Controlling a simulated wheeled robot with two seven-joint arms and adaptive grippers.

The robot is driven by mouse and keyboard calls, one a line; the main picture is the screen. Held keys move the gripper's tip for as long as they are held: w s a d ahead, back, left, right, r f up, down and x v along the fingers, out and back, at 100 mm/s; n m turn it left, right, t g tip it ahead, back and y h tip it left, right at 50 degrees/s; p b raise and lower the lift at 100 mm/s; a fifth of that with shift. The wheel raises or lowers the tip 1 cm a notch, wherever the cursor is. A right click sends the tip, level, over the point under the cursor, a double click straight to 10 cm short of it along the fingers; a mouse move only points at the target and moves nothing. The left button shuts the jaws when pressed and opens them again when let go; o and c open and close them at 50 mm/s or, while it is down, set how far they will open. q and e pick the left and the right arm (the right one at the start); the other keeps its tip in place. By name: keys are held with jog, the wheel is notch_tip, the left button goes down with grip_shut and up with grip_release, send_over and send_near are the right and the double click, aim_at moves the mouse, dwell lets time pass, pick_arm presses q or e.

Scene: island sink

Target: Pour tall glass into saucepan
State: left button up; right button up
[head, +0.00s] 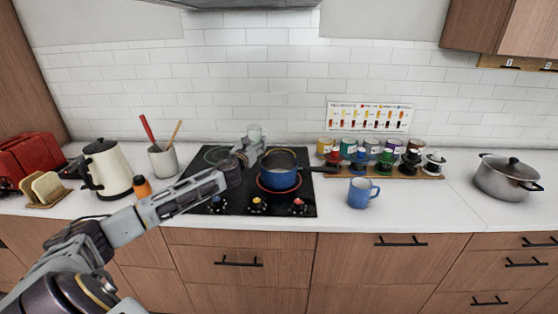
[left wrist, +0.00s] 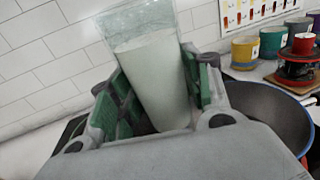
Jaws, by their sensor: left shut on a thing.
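My left gripper (head: 247,152) is shut on a tall glass (head: 254,133) above the stove, just left of and over the blue saucepan (head: 279,180). In the left wrist view the tall glass (left wrist: 153,75) stands between the finger pads, holds a whitish liquid and looks slightly tilted in the picture. The saucepan (left wrist: 268,110) shows at the lower right there, partly hidden by the gripper. In the head view the saucepan sits on a red-ringed burner, with its dark handle pointing right. My right gripper does not show.
The black stove top (head: 240,205) lies under the pan. A blue mug (head: 362,193) stands right of it, before a rack of colored cups (head: 385,165). A kettle (head: 107,168) and utensil crock (head: 163,161) stand left.

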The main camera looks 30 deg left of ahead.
pick_arm(q)
jog(key=w+a+f+m+h, duration=0.1)
jog(key=a+f, duration=0.3)
jog(key=shift+a+f, duration=0.15)
jog(key=shift+a, duration=0.05)
dwell(0.6)
jog(key=shift+d+m, duration=0.2)
jog(key=shift+m, duration=0.1)
